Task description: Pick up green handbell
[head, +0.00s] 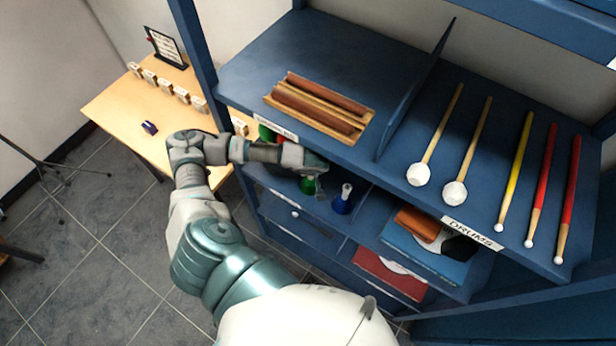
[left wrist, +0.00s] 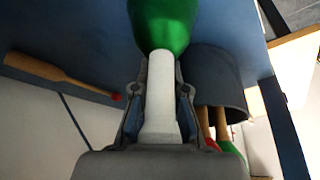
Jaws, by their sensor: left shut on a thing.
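The green handbell (head: 308,185) is on the shelf below the top board in the head view, partly hidden by my left gripper (head: 318,168). In the left wrist view its green bell (left wrist: 163,22) and white handle (left wrist: 160,95) show. My left gripper (left wrist: 160,100) is shut on the white handle, with one finger on each side. Whether the bell touches the shelf cannot be told. A blue handbell (head: 343,200) with a white handle stands just right of it. My right gripper is not in view.
A dark cup (left wrist: 215,75) with wooden-handled items is close beside the gripper in the left wrist view. A wooden stick (left wrist: 55,72) lies on the other side. Above, the blue top board holds a wooden rack (head: 320,108) and several mallets and sticks (head: 515,170).

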